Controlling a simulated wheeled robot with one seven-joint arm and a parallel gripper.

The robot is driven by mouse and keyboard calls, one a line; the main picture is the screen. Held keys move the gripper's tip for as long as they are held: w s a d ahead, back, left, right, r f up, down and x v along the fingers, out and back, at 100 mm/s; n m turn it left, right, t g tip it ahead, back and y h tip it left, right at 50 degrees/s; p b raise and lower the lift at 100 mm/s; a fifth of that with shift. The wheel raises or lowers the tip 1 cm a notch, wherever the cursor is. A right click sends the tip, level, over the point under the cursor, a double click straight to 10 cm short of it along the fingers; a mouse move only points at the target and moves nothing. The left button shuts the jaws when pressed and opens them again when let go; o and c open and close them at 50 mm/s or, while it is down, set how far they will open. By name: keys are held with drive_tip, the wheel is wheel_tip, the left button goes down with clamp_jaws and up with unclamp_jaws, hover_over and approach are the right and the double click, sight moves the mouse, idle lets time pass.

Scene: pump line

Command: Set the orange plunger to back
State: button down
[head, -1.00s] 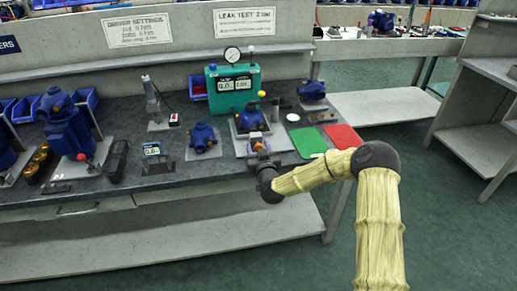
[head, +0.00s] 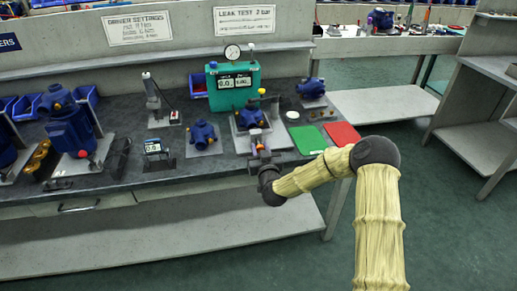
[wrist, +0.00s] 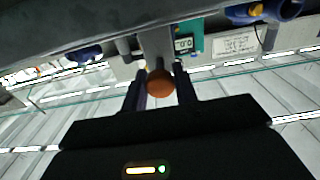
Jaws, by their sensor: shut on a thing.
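The orange plunger (wrist: 160,83) shows as a round orange knob in the wrist view, between the two dark fingers of my gripper (wrist: 160,92). My gripper is shut on it. In the head view my gripper (head: 258,155) is at the bench's front edge, just in front of the blue pump (head: 250,117) on its grey plate. Only a small orange spot of the plunger (head: 260,147) shows there; the fingers hide most of it.
A teal leak tester (head: 233,98) with a dial gauge stands behind the pump. A green mat (head: 308,141) and a red mat (head: 342,134) lie to the right. Another blue pump (head: 202,134) and a small display (head: 153,147) stand to the left.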

drive_tip(key=c, duration=1.5)
unclamp_jaws()
drive_tip(key=shift+s+f, duration=0.15)
drive_tip(key=shift+f, duration=0.1)
drive_tip(key=o, duration=0.4)
drive_tip(key=shift+r, duration=0.15)
drive_tip(key=shift+c, duration=0.2)
drive_tip(key=shift+d, duration=0.1)
drive_tip(key=shift+s, duration=0.1)
drive_tip(key=v, duration=1.7)
drive_tip(key=shift+s+r, duration=0.1)
drive_tip(key=shift+s, duration=0.05)
drive_tip(key=shift+d, duration=0.1)
